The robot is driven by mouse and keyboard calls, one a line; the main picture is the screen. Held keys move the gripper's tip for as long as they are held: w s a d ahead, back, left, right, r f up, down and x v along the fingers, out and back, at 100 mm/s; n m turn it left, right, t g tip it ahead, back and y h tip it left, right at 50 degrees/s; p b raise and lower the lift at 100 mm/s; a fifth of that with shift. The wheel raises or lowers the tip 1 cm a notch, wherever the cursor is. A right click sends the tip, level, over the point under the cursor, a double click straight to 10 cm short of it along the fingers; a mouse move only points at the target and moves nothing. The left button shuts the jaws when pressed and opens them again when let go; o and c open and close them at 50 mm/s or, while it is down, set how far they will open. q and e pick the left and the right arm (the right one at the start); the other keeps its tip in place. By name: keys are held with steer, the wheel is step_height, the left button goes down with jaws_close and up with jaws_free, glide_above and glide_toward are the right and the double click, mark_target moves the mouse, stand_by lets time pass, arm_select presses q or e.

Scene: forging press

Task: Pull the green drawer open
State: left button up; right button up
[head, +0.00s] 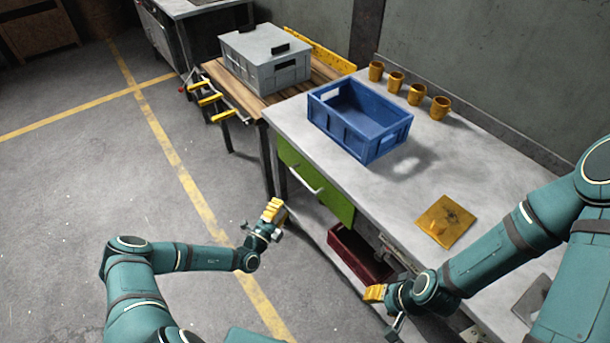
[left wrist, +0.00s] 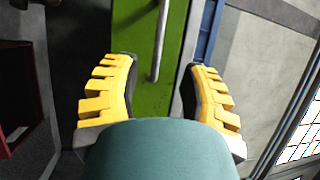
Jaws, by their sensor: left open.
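The green drawer (head: 315,185) is set under the worktop of the grey table and looks shut. Its silver bar handle (head: 305,180) runs along its front. In the left wrist view the green drawer front (left wrist: 146,85) fills the middle, and the handle (left wrist: 161,42) stands ahead, between the lines of the two fingers. My left gripper (head: 274,211) is open and empty, in front of the drawer and apart from the handle. Its yellow fingers spread wide in the left wrist view (left wrist: 160,85). My right gripper (head: 376,293) is beside the table's front edge; its opening is unclear.
A blue crate (head: 358,137), several orange cups (head: 395,82) and a yellow plate (head: 452,215) are on the worktop (head: 290,118). A dark red bin (head: 350,255) is on the lower shelf. The floor at left is clear.

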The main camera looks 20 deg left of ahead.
mark_target(300, 177)
arm_select(q)
steer(key=b+x, duration=0.2)
steer(key=x, duration=1)
steer(key=shift+w+d, duration=0.15)
steer(key=shift+w, duration=0.15)
jaws_close()
